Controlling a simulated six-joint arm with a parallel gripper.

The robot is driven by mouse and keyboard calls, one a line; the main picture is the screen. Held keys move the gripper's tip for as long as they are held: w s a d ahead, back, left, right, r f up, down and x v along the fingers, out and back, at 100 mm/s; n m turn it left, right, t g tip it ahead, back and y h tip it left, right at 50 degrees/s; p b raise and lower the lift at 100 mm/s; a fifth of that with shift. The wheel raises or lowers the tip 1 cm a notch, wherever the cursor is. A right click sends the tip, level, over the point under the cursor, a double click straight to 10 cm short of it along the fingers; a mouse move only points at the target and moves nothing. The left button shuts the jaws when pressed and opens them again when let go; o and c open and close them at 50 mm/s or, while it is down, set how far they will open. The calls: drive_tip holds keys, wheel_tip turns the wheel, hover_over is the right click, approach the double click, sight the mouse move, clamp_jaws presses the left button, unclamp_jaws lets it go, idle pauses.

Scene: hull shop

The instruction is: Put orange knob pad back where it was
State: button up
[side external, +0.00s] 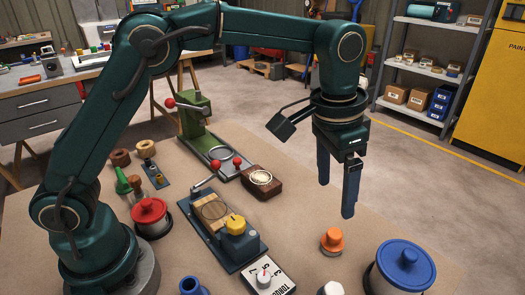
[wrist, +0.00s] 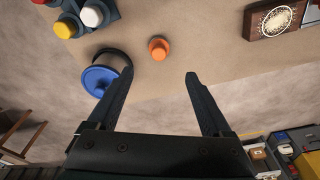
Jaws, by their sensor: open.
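The orange knob pad (side external: 331,241) stands upright on the brown bench top, apart from other things, left of a blue-lidded round pot. In the wrist view the orange knob pad (wrist: 158,48) is at upper middle, just beyond the fingertips and between their lines. My gripper (side external: 336,198) points down above the bench, with its fingers apart and nothing between them. In the side view its tips are above the orange knob pad. In the wrist view my gripper (wrist: 158,73) also shows wide open. A blue-grey holder (wrist: 106,10) with yellow, white and red pads is cut off at upper left.
The blue-lidded pot (side external: 405,265) stands close on the right. Bench around the orange pad is bare.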

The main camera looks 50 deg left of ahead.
drive_tip(key=s+a+r+n+t, duration=0.3)
drive_tip(key=s+a+r, duration=0.3)
drive_tip(key=s+a, duration=0.45)
drive_tip(key=s+a+f+n+t, duration=0.1)
drive_tip(key=s+a+f, duration=0.1)
drive_tip(key=s, duration=0.5)
drive_tip(key=shift+f+n+y, duration=0.3)
drive_tip(key=shift+f, duration=0.45)
